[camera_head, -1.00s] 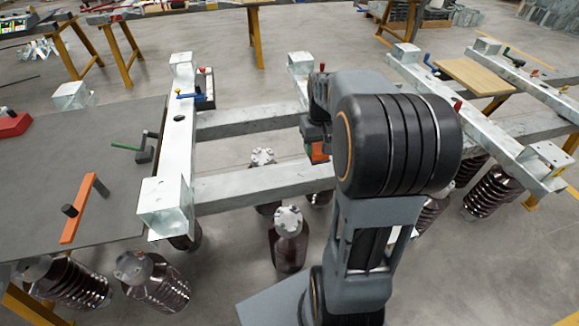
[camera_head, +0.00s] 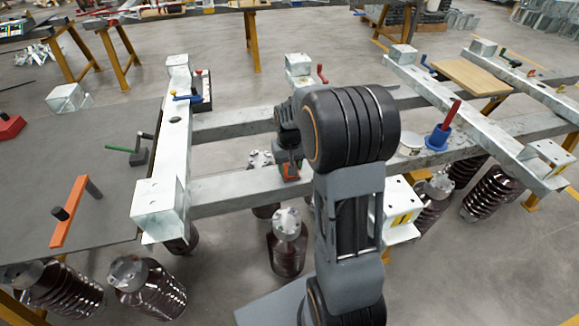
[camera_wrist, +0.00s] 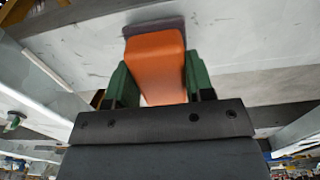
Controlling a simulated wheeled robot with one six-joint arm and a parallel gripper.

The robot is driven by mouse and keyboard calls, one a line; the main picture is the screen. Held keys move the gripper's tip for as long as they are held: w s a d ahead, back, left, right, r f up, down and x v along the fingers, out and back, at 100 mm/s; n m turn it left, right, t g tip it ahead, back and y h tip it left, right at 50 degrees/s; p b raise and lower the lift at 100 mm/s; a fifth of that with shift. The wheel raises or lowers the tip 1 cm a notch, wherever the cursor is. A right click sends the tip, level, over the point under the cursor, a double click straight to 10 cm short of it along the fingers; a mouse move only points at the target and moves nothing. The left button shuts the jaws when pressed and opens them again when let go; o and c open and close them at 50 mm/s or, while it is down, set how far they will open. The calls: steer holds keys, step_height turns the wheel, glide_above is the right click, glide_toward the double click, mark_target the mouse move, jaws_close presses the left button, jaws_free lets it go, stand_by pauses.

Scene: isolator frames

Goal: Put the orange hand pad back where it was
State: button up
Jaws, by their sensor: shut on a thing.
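The orange hand pad (camera_wrist: 155,62) is a block clamped between the two green fingers of my gripper (camera_wrist: 152,84) in the wrist view. Its far end meets a dark grey patch (camera_wrist: 153,27) in front of a pale metal surface. I cannot tell whether the pad touches that surface. In the head view my gripper (camera_head: 290,172) is low, at the front grey crossbeam (camera_head: 240,190) of the frame, mostly hidden by my own arm. Only a little orange shows there.
A dark table (camera_head: 80,150) at left holds an orange bar tool (camera_head: 70,211) and a green-handled crank (camera_head: 122,150). A blue cup with a red handle (camera_head: 437,138) stands on the frame to the right.

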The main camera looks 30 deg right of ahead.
steer(key=shift+f, duration=0.25)
steer(key=shift+f, duration=0.1)
steer(key=o, duration=0.9)
step_height(320, 180, up, 12)
steer(key=p, duration=0.2)
steer(key=s+a+t, duration=0.1)
steer(key=s+a, duration=0.2)
steer(key=s, duration=0.2)
steer(key=s+a+n+t, duration=0.1)
steer(key=s+a, duration=0.2)
steer(key=s, duration=0.2)
steer(key=s+a+n+t, duration=0.1)
steer(key=s+a, duration=0.2)
steer(key=s, duration=0.2)
steer(key=shift+s+f, duration=0.15)
steer(key=shift+s, duration=0.1)
